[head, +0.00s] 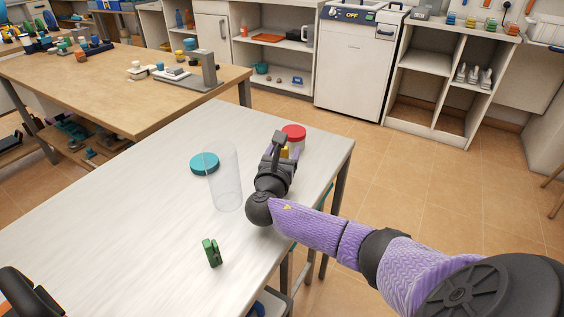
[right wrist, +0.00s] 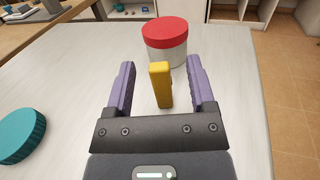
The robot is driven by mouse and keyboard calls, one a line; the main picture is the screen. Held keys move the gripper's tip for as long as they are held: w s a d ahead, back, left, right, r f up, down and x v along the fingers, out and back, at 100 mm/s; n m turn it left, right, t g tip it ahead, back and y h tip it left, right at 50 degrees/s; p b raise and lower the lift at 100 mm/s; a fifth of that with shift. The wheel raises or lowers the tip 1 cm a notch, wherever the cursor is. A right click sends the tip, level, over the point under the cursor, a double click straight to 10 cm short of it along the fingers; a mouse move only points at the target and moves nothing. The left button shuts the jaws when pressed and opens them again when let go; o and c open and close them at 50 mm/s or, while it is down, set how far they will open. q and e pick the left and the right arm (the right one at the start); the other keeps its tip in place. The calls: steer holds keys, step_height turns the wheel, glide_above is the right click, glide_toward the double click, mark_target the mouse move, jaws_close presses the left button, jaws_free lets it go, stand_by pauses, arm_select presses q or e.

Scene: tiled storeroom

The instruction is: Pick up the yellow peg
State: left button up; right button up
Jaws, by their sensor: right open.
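The yellow peg (right wrist: 161,86) stands upright on the white table between the two open fingers of my right gripper (right wrist: 162,85) in the right wrist view. A gap shows on each side of the peg, so neither finger seems to touch it. In the head view my right gripper (head: 284,150) reaches over the table from the right, and only a bit of the yellow peg (head: 284,153) shows past it. A dark piece at the left bottom edge of the head view may be part of my left arm; no left fingers show.
A white jar with a red lid (right wrist: 165,40) stands just beyond the peg. A teal lid (head: 204,163), a clear cylinder (head: 224,178) and a green clip-like piece (head: 211,252) are on the white table (head: 120,215). The table's right edge is close to my arm.

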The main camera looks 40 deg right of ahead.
steer(key=shift+w+d+r, duration=0.1)
jaws_close()
stand_by(0.3)
